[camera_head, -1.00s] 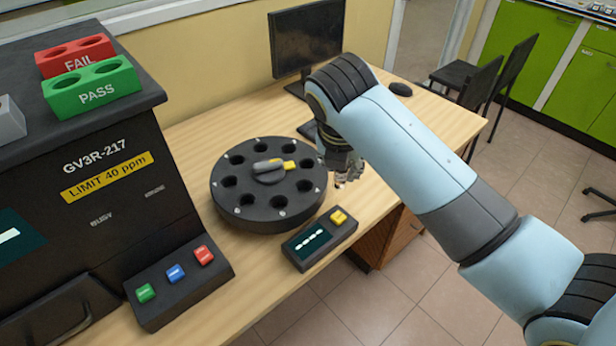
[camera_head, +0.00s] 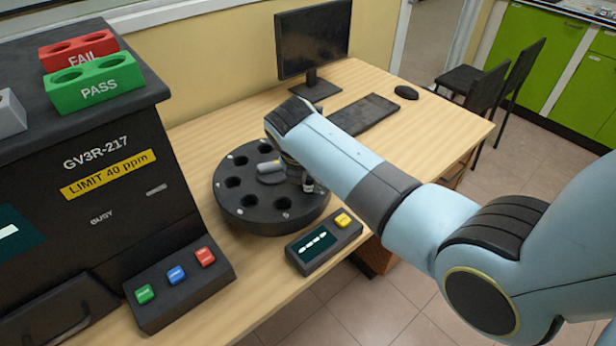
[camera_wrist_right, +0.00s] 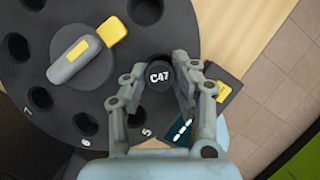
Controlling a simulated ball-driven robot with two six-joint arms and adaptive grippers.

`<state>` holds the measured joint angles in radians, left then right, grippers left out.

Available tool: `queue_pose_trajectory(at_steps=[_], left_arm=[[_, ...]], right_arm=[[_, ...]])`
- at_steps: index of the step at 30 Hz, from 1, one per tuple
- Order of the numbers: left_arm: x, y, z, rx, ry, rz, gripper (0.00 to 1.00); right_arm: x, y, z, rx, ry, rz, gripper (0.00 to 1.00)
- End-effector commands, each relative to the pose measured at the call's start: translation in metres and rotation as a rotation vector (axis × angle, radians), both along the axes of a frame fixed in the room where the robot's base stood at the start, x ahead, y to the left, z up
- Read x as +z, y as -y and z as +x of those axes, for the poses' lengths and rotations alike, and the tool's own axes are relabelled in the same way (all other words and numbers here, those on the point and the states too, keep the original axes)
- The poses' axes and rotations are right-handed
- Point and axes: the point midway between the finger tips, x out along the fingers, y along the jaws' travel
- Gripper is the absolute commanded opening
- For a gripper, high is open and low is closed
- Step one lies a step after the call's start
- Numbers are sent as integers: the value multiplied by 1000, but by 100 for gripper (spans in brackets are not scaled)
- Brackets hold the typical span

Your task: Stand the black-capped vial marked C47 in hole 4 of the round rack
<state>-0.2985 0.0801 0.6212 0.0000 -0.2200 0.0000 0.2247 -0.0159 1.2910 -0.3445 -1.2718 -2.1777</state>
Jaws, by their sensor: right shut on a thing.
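The round black rack (camera_head: 250,219) stands on the wooden desk and also fills much of the right wrist view (camera_wrist_right: 62,112). Its holes marked 5, 6 and 7 show empty there. My right gripper (camera_head: 309,183) is over the rack's right side. In the wrist view, the right gripper (camera_wrist_right: 160,84) is shut on the black-capped vial marked C47 (camera_wrist_right: 160,76), its cap facing the camera. The vial is at the rack's outer ring, beyond hole 5. The vial's body and the spot beneath it are hidden, so I cannot tell how deep it sits. My left gripper is out of view.
A grey and yellow handle piece (camera_wrist_right: 75,62) lies at the rack's middle. A small display box with a yellow button (camera_head: 323,242) stands close in front of the rack. The black analyser (camera_head: 110,190) is at left, with red FAIL and green PASS (camera_head: 92,86) blocks on top.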

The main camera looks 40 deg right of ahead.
Motion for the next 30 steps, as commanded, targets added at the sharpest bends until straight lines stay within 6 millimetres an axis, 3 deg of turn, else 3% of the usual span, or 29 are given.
queue_pose_trajectory(at_steps=[5,6,10,20,23,30], left_arm=[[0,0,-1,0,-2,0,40],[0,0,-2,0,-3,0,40],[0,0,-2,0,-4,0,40],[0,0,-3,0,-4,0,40],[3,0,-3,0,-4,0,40],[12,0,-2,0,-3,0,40]], right_arm=[[-3,0,0,0,-1,0,0],[-2,0,0,0,0,0,32],[-2,0,0,0,0,0,49],[1,0,0,0,0,0,50],[12,-4,-3,-1,1,1,50],[62,-20,-16,-2,3,2,50]])
